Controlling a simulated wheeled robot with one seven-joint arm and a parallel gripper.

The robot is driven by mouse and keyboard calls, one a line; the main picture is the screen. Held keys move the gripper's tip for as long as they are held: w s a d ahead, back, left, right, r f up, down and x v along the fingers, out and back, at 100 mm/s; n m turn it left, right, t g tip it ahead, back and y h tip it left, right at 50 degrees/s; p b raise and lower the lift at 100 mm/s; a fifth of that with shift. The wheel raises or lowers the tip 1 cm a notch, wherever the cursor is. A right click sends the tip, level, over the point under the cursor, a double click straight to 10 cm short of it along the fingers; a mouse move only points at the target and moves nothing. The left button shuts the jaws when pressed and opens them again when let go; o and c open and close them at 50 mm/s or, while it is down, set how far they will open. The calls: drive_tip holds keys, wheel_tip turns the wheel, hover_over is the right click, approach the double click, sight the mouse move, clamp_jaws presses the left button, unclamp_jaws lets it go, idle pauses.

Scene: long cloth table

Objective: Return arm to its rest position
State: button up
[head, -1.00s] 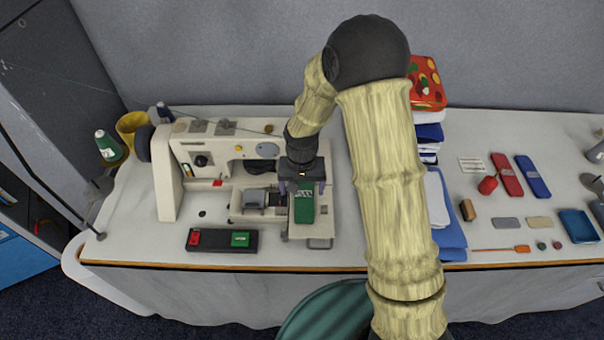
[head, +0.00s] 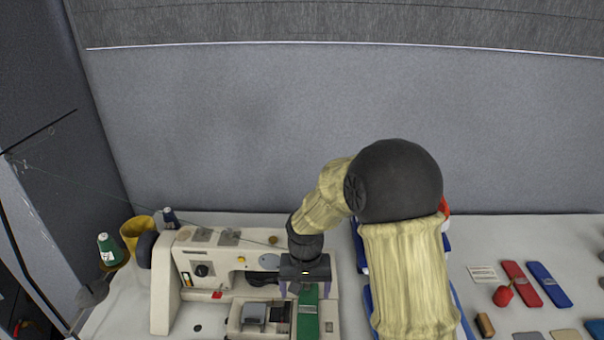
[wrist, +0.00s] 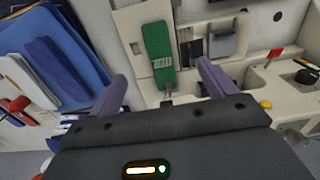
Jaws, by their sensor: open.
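My gripper (head: 304,288) is open, its two purple-grey fingers apart with nothing between them. It hangs over the right end of a cream sewing machine (head: 170,290) on the table. A green piece with a pale label (head: 308,316) lies on the machine's bed just in front of the gripper. In the wrist view my gripper (wrist: 162,80) shows its fingers spread, and the green piece (wrist: 159,55) lies beyond the fingertips, apart from them. My arm bends at a dark elbow and covers part of the table right of the machine.
A green thread spool (head: 109,249) and a yellow cup (head: 135,232) stand at the left. Blue folded cloth (wrist: 60,60) lies beside the machine. Red (head: 520,283) and blue (head: 548,284) flat pieces lie at the right. A grey wall (head: 250,130) rises behind the table.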

drive_tip(key=s+d+r+t, duration=0.1)
drive_tip(key=s+d+r, duration=0.2)
drive_tip(key=s+d, duration=0.3)
drive_tip(key=s+d+r+t, duration=0.1)
drive_tip(key=s+d+r, duration=0.2)
drive_tip(key=s+d, duration=0.3)
drive_tip(key=shift+s+d+r+t, duration=0.3)
drive_tip(key=shift+s+d+r, duration=0.1)
drive_tip(key=shift+d, duration=0.7)
